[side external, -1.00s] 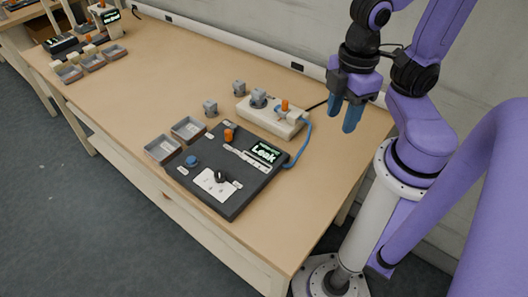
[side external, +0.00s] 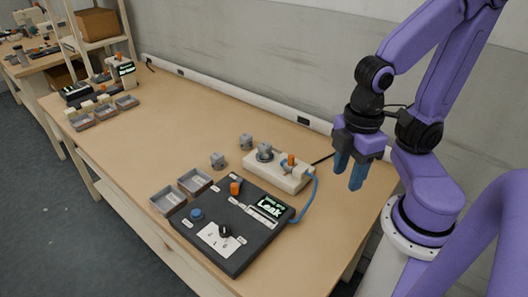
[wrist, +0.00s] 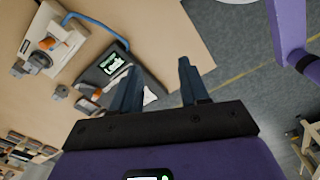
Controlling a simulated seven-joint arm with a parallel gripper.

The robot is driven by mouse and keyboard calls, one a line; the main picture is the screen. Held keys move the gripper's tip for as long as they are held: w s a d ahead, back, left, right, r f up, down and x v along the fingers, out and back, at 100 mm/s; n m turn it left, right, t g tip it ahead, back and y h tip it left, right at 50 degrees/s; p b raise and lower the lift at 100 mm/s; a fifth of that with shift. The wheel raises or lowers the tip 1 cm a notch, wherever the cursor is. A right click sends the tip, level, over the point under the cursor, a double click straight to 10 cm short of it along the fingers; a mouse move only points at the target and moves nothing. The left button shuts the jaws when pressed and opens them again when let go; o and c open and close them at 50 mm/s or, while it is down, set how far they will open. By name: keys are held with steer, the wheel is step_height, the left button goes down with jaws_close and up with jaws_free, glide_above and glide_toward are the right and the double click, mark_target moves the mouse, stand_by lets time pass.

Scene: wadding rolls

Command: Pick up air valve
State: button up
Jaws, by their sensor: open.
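No part is labelled as the air valve, so I cannot tell for sure which it is. A grey fitting (side external: 264,152) sits on a white base block (side external: 290,179), with an orange knob (side external: 291,160) beside it. Two small grey valve-like blocks, one nearer (side external: 218,160) and one farther (side external: 246,142), stand apart on the table. My gripper (side external: 348,184) is open and empty, pointing down in the air to the right of the white base. In the wrist view its two fingers (wrist: 158,65) are spread, with the white base (wrist: 47,40) at upper left.
A dark panel (side external: 240,251) with a "Leak" display (side external: 270,207), orange cylinder (side external: 235,188), blue knob (side external: 196,214) and black knob (side external: 224,230) lies in front. Two grey trays, left (side external: 168,201) and right (side external: 195,181), adjoin it. A blue hose (side external: 313,196) loops beside the base.

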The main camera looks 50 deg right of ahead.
steer(key=o, duration=0.6)
steer(key=w+a+r+n, duration=0.1)
steer(key=w+n, duration=0.1)
steer(key=w, duration=1)
steer(key=n, duration=0.3)
glide_above(264, 145)
step_height(264, 145, down, 3)
steer(key=f, duration=1.1)
steer(key=shift+s+d+f, duration=0.1)
steer(key=shift+s+d, duration=0.1)
steer(key=shift+d, duration=0.15)
steer(key=shift+w+a+f, duration=0.1)
steer(key=shift+a+f, duration=0.05)
steer(key=shift+f, duration=1.2)
steer(key=shift+w+a+f, duration=0.1)
steer(key=shift+a+f, duration=0.05)
steer(key=shift+f, duration=1.2)
